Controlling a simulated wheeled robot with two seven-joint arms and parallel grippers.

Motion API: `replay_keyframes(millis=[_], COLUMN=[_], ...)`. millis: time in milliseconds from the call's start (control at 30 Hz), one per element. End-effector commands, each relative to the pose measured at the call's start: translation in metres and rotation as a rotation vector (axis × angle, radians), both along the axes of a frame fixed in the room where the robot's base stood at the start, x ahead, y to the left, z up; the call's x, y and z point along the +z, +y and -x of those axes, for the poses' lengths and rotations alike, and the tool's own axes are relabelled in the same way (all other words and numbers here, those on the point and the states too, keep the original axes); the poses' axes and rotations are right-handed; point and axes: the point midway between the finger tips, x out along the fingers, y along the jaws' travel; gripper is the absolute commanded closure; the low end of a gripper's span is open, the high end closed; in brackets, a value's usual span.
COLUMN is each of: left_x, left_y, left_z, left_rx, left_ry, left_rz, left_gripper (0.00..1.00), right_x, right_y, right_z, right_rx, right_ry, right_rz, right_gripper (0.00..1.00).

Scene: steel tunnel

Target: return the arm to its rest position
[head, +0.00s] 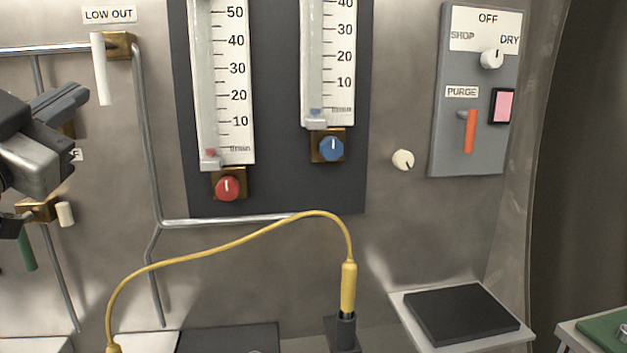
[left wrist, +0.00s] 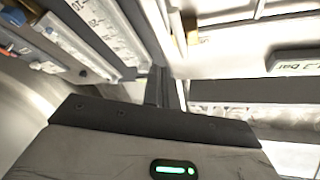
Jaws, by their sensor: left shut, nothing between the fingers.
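My left gripper (head: 66,100) is at the left edge of the head view, in front of the steel wall. Its fingers are together and hold nothing. In the left wrist view the closed fingers (left wrist: 166,88) stick up beyond the dark gripper edge, with a green light on the housing below. The gripper is just below and left of the white lever (head: 101,68) under the LOW OUT label, apart from it in the picture. It partly hides a label and a brass fitting behind it. My right gripper is in neither view.
Two flowmeters with a red knob (head: 228,187) and a blue knob (head: 331,148) are mid-wall. A grey switch panel (head: 450,138) is at right. A yellow cable (head: 235,242) arches over the lower middle. A dark pad (head: 462,313) lies on a white shelf. A green-handled valve (head: 26,250) is at lower left.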

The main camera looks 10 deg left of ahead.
Motion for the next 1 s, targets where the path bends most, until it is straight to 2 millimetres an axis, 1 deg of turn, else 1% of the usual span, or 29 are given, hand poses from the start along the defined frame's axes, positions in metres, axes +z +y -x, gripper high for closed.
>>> replay_keyframes(millis=[33, 67, 100, 167, 200, 267, 300, 367, 400, 467, 500, 567, 600, 667, 700, 800, 833, 900, 1000], left_x=[-0.025, -0.041, -0.066, -0.109, -0.139, -0.185, -0.215, -0.260, -0.290, -0.333, -0.362, -0.402, -0.427, -0.461, -0.481, -0.519, -0.527, -0.541, -0.552], left_y=[-0.001, -0.001, -0.003, -0.007, -0.011, -0.019, -0.024, -0.034, -0.042, -0.055, -0.064, -0.080, -0.091, -0.108, -0.119, -0.145, -0.151, -0.164, -0.175], left_z=[-0.014, -0.021, -0.032, -0.046, -0.053, -0.059, -0.061, -0.059, -0.055, -0.046, -0.037, -0.020, -0.007, 0.015, 0.030, 0.065, 0.075, 0.092, 0.107], left_rx=[-0.015, -0.024, -0.037, -0.056, -0.069, -0.085, -0.095, -0.109, -0.116, -0.128, -0.135, -0.144, -0.149, -0.156, -0.158, -0.164, -0.164, -0.166, -0.168], left_ry=[0.054, 0.088, 0.137, 0.218, 0.273, 0.353, 0.405, 0.482, 0.532, 0.606, 0.656, 0.729, 0.776, 0.841, 0.883, 0.966, 0.987, 1.021, 1.052], left_rz=[0.026, 0.042, 0.065, 0.102, 0.129, 0.168, 0.194, 0.233, 0.258, 0.299, 0.326, 0.367, 0.394, 0.437, 0.462, 0.516, 0.530, 0.558, 0.579], left_gripper=[1.00, 1.00, 1.00, 1.00, 1.00, 1.00, 1.00, 1.00, 1.00, 1.00, 1.00, 1.00, 1.00, 1.00, 1.00, 1.00, 1.00, 1.00, 1.00], right_x=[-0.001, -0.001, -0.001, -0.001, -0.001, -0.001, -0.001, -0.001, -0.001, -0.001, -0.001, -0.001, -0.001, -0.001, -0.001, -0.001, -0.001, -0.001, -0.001], right_y=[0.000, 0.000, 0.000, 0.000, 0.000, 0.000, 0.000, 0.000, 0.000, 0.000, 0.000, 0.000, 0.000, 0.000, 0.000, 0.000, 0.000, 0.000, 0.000], right_z=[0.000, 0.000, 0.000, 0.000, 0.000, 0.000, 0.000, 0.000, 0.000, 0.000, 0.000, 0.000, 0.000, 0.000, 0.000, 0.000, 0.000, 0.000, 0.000], right_rx=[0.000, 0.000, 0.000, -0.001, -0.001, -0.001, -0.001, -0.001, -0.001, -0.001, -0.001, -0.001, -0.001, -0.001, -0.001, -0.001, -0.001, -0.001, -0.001], right_ry=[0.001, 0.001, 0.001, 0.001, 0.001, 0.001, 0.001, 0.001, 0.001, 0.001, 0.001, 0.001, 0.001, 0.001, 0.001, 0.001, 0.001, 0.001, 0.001], right_rz=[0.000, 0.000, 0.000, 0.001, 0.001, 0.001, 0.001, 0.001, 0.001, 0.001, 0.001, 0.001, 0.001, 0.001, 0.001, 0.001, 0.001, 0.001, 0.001], right_gripper=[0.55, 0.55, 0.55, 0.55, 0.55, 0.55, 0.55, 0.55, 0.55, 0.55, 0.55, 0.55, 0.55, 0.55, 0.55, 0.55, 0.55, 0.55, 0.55])
